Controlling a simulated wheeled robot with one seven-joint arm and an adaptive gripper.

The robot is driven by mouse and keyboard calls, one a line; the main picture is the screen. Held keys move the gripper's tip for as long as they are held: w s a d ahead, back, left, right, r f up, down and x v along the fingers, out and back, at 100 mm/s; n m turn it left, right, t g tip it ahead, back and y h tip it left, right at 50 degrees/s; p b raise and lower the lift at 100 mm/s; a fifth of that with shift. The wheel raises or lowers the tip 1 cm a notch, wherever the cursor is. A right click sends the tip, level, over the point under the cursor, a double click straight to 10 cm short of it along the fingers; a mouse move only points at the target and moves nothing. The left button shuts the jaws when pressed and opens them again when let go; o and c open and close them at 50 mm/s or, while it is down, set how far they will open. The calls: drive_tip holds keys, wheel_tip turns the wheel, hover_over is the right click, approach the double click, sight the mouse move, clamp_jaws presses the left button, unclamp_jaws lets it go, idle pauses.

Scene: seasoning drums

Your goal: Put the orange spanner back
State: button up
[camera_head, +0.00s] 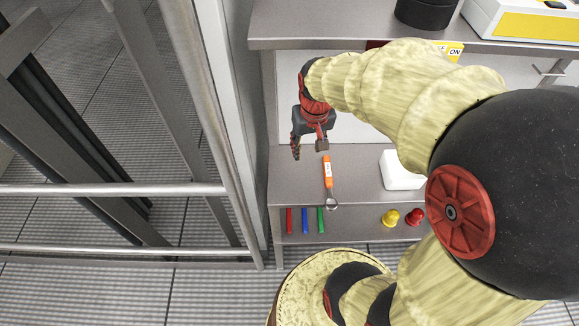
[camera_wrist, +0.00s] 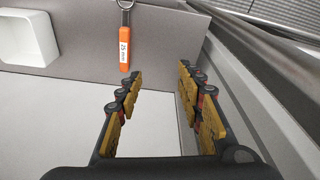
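The orange spanner (camera_head: 327,172) lies on the grey lower shelf, its metal ring end close to the shelf's front edge and its handle pointing inward. In the wrist view the spanner (camera_wrist: 124,48) is ahead, left of centre, with its handle end towards me. My gripper (camera_head: 309,149) is just behind and left of the handle in the head view. In the wrist view my gripper (camera_wrist: 157,84) has its fingers wide apart with nothing between them. It is apart from the spanner. The place the spanner goes back to cannot be told.
A white box (camera_head: 398,170) stands right of the spanner. An upper shelf (camera_head: 330,30) overhangs behind. A metal frame and rails (camera_head: 228,185) stand close on the left.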

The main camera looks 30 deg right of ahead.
drive_tip(key=s+a+r+n+t, duration=0.3)
drive_tip(key=s+a+r+n, duration=0.1)
drive_tip(key=s+a+r, duration=0.6)
drive_tip(key=a+r, duration=0.2)
drive_tip(key=a, duration=0.2)
drive_tip(key=shift+r+t+y, duration=0.25)
drive_tip(key=shift+t+y, duration=0.05)
drive_tip(key=shift+y, duration=0.1)
drive_tip(key=shift+f, duration=0.15)
wheel_tip(320, 180, down, 5)
drive_tip(key=b, duration=0.5)
drive_tip(key=shift+c, duration=0.9)
